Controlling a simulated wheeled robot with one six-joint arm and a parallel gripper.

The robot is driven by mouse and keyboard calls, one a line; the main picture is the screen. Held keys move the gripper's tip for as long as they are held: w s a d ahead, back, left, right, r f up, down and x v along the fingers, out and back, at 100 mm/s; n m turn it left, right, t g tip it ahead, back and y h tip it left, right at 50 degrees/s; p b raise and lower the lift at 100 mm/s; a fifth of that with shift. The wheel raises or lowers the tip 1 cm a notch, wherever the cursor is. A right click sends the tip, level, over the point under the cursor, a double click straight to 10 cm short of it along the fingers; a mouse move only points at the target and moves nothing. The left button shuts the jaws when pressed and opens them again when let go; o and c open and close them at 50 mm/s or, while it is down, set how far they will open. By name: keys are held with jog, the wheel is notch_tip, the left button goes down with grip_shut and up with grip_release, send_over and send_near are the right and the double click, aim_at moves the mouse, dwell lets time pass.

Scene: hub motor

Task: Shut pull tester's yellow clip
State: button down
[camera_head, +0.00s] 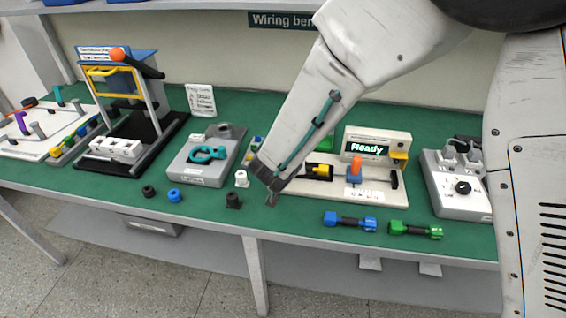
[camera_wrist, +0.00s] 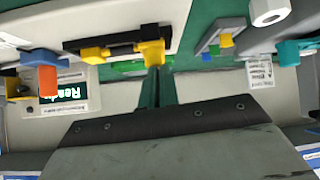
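The pull tester (camera_head: 290,188) is a pale base with a display reading "Ready" and an orange-topped blue part (camera_head: 355,168). Its yellow clip (camera_head: 321,170) sits on a black block left of the orange part. In the wrist view, which shows the tester upside down, the yellow clip (camera_wrist: 152,54) is just beyond my fingertips. My gripper (camera_head: 271,197) is at the tester's left front end, left of the clip in the head view. In the wrist view its two dark green fingers (camera_wrist: 155,88) lie close together with nothing seen between them. Contact with the clip cannot be told.
A blue connector (camera_head: 350,221) and a green connector (camera_head: 415,230) lie in front of the tester. A grey box with a teal clamp (camera_head: 207,154) is to the left. A black cap (camera_head: 233,201) and a white nut (camera_head: 241,178) stand near my gripper. A grey socket unit (camera_head: 458,190) is at right.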

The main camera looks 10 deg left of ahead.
jog(key=s, duration=0.6)
jog(key=s+f, duration=0.1)
jog(key=s, duration=0.2)
jog(key=shift+s+a, duration=0.2)
jog(key=shift+w+d+r+n+h, duration=0.1)
jog(key=shift+d+n+h, duration=0.2)
jog(key=shift+n, duration=0.7)
jog(key=s+d+r+n+g+h, duration=0.1)
jog(key=s+d+r+g+h, duration=0.2)
jog(key=d, duration=0.7)
jog(key=s+d+r+n+g+h, duration=0.2)
jog(key=d+r+h, duration=0.3)
jog(key=d, duration=0.6)
jog(key=s+d+r+m+g+y, duration=0.3)
jog(key=s+d+r+m+y, duration=0.3)
jog(key=s+d+r, duration=0.7)
jog(key=s+y, duration=0.2)
jog(key=s, duration=0.1)
jog(key=shift+d+g, duration=0.3)
jog(key=shift+d, duration=0.05)
